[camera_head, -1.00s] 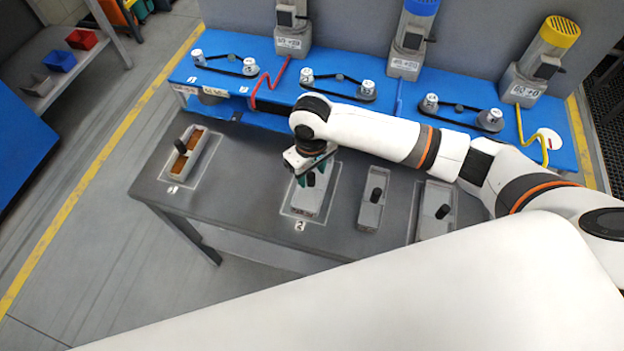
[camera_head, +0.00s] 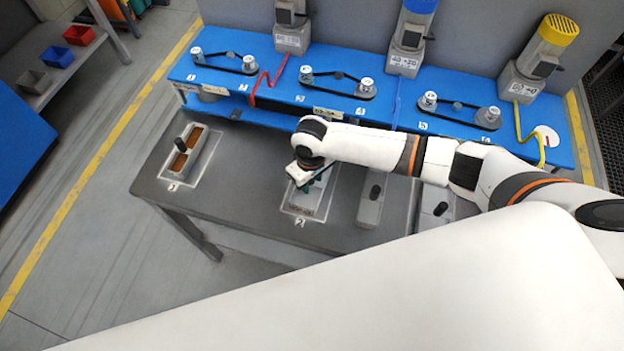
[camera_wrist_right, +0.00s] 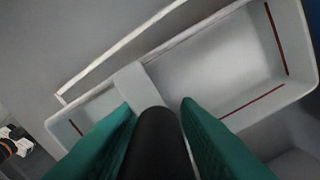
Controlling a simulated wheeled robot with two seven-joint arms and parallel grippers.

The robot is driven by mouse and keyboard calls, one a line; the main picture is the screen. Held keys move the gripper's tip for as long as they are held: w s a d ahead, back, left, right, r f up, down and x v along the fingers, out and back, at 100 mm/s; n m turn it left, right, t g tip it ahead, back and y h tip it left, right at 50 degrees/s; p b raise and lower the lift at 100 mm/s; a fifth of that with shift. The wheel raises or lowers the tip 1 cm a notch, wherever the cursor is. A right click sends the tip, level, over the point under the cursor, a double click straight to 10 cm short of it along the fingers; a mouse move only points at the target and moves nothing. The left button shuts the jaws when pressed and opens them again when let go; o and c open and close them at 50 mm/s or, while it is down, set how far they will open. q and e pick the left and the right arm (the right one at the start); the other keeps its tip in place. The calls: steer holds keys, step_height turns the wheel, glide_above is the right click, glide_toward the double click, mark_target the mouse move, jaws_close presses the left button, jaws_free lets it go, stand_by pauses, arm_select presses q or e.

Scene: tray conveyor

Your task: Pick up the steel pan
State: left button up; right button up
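A light grey steel pan (camera_head: 318,206) lies in the outlined place marked 2 on the dark table, partly covered by my right gripper. The right wrist view shows this pan (camera_wrist_right: 215,62) with a cross bar, thin red lines inside and an upright black handle (camera_wrist_right: 156,145). My right gripper (camera_head: 309,186) is over the pan. Its green fingers (camera_wrist_right: 157,108) stand on both sides of the black handle. A narrow gap shows between the handle and the right-hand finger, so it looks open around the handle. My left gripper is not in view.
A pan with brown contents (camera_head: 193,158) lies at place 1, left. Two grey pans, one middle right (camera_head: 371,206) and one far right (camera_head: 433,215), lie under or near my right arm. Behind is a blue conveyor bench (camera_head: 270,72) with belts and motors. Table between places 1 and 2 is clear.

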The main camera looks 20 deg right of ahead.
jaws_close()
